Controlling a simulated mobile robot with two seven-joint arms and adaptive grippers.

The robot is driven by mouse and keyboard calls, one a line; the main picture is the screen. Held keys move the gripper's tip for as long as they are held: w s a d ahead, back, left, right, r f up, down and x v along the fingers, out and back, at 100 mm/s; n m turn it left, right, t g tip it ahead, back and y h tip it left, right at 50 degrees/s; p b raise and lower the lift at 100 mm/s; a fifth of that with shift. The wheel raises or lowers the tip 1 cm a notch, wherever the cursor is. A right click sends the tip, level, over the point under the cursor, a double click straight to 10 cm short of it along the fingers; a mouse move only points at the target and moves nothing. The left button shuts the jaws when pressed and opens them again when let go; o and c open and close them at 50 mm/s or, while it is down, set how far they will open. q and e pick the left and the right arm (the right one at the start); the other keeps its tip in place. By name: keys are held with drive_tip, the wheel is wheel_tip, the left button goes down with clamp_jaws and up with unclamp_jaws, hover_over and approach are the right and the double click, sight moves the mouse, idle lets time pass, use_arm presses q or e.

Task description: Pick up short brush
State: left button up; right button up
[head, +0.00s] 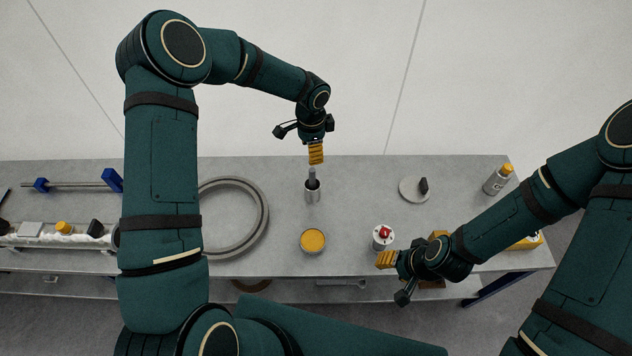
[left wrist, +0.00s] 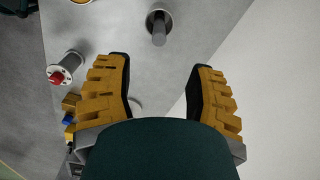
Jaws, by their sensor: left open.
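A grey cylindrical handle, which I take to be the short brush (head: 312,175), stands upright in a small metal cup (head: 312,193) on the bench. Its lower end is hidden in the cup. My left gripper (head: 316,153) is open and empty, just above and behind the handle in the head view. In the left wrist view, the brush handle (left wrist: 159,34) and cup (left wrist: 160,16) lie at the top, beyond the spread yellow fingers of the left gripper (left wrist: 164,85). My right gripper (head: 385,260) is near the front edge of the bench; its jaw opening is unclear.
A large grey ring (head: 262,213) lies left of the cup and a yellow-topped tin (head: 312,241) in front. A disc with a black knob (head: 408,193) and a bottle (head: 497,181) stand right. Bench around the cup is clear.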

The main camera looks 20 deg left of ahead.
sight(313, 177)
use_arm(q)
wheel_tip(313, 177, down, 13)
drive_tip(key=shift+f+b, duration=0.15)
drive_tip(key=shift+b, duration=0.75)
clamp_jaws()
